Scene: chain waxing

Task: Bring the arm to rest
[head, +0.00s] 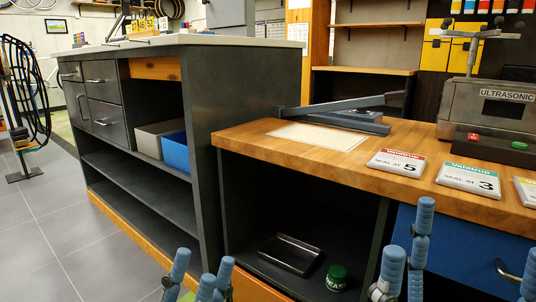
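My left gripper (198,264) shows at the bottom edge, left of centre. Its blue-grey fingers point up and stand apart, with nothing seen between them. My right gripper (470,245) shows at the bottom right. Its fingers are spread wide apart, in front of the blue drawer, and it holds nothing that I can see. The lower parts of both grippers and the arms are cut off by the frame's bottom edge.
The wooden workbench (240,136) carries sealed packs (397,162), a grey lever tool (352,120) and an ultrasonic cleaner (497,105). Its shelf holds a metal tray (290,254) and a green-lidded jar (337,276). A dark cabinet (248,100) stands left. Open floor (38,240) lies farther left.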

